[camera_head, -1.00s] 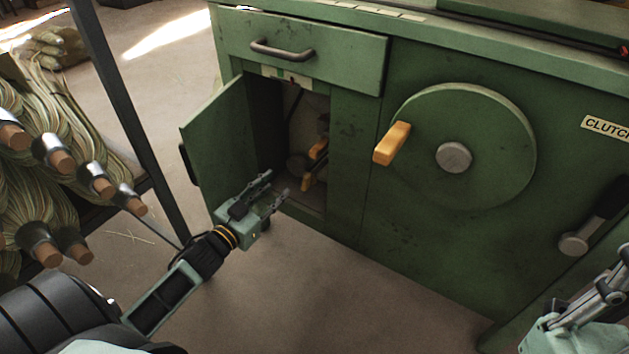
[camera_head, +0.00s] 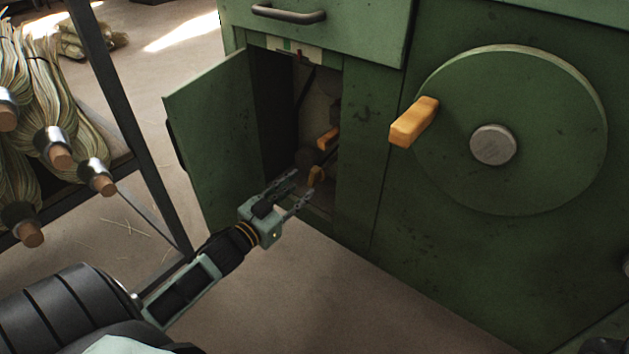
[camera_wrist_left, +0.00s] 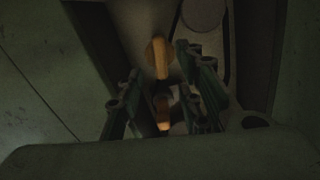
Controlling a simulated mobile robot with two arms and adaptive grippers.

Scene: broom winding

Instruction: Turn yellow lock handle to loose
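Two yellow-orange handles show inside the open cabinet compartment: an upper one (camera_head: 328,138) and a lower one (camera_head: 316,176). The left wrist view also shows the upper handle (camera_wrist_left: 158,58) ahead of the fingers and the lower one (camera_wrist_left: 163,112) between them in the picture. Which of them is the lock handle I cannot tell. My left gripper (camera_head: 297,184) is at the compartment's opening, pointing in, with its fingers apart and nothing held. It appears just short of the lower handle. My right gripper is not in view.
The green cabinet door (camera_head: 215,135) stands open to the left of my left gripper. A large green wheel (camera_head: 550,130) with a yellow crank handle (camera_head: 413,122) is on the machine's front. A rack of broom bundles (camera_head: 150,185) stands at the left. The floor in front is clear.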

